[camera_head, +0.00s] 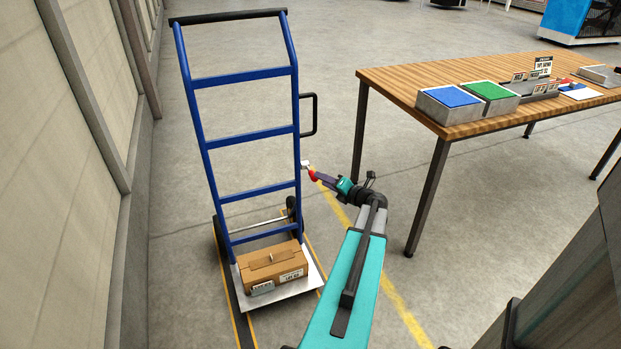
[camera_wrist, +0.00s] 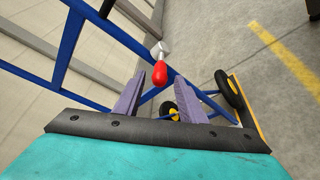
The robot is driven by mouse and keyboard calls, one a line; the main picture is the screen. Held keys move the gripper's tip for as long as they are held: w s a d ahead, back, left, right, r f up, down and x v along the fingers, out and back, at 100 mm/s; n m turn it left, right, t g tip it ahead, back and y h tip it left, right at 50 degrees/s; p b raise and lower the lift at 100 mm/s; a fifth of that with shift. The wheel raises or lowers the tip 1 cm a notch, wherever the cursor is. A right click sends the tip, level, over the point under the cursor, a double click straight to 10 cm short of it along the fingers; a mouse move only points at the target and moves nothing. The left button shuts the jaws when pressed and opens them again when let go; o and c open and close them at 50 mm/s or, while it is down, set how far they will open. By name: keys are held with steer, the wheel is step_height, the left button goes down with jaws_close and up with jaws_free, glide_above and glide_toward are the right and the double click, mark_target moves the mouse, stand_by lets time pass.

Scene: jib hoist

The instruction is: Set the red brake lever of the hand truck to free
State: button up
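The blue hand truck (camera_head: 247,133) stands upright on the floor at the left of the head view; its blue frame (camera_wrist: 68,42) crosses the wrist view. The red brake lever (camera_head: 312,174) is on the truck's right rail, with a pale metal bracket beside it. In the wrist view the red lever (camera_wrist: 160,73) lies ahead, in line with the gap between my fingers. My gripper (camera_wrist: 158,88) is open, its two purple fingers apart at either side of the lever's red end. I cannot tell whether either finger touches it.
A cardboard box (camera_head: 272,266) rests on the truck's toe plate (camera_head: 312,282). A wooden table (camera_head: 400,77) with blue and green-topped blocks stands to the right. A wall (camera_head: 75,150) runs along the left.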

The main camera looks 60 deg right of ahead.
mark_target(312, 175)
steer(key=shift+b+x, duration=0.4)
steer(key=shift+x, duration=3.4)
